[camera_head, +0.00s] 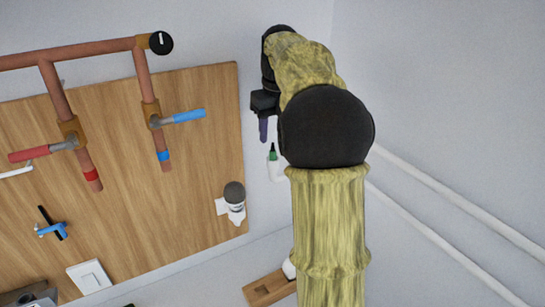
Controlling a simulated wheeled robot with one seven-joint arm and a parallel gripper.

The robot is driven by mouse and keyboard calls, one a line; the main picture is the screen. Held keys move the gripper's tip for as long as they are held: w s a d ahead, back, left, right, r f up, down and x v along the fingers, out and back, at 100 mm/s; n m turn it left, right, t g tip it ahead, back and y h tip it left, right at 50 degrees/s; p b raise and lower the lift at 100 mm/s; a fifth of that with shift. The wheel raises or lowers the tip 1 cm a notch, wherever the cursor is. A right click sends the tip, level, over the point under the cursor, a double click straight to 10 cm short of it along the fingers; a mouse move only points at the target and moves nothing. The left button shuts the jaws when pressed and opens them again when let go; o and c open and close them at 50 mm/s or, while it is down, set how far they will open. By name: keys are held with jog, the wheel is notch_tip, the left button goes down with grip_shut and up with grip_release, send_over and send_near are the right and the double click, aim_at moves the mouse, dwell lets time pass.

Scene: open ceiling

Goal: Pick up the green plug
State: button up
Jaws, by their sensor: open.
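The green plug (272,153) is a small dark green piece. It shows at the upper end of a white fitting (276,170), against the pale wall just right of the wooden board. My arm covers the area right of the fitting. My gripper (264,129) is open, a little above the green plug in the picture. Only one dark finger shows clearly; my arm hides part of the gripper. I see no contact between finger and plug, but their depth is hard to judge.
The wooden board (202,110) carries copper pipes (75,52), a red-handled valve (35,153) and a blue-handled valve (185,116). White pipes (450,226) run along the right wall. A wooden block (268,289) lies below.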

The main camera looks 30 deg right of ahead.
aim_at(273, 146)
notch_tip(273, 146, down, 5)
jog(key=shift+w+a+r+p, duration=0.1)
jog(key=shift+a+p, duration=0.05)
jog(key=shift+p, duration=0.45)
jog(key=shift+c, duration=0.4)
grip_shut()
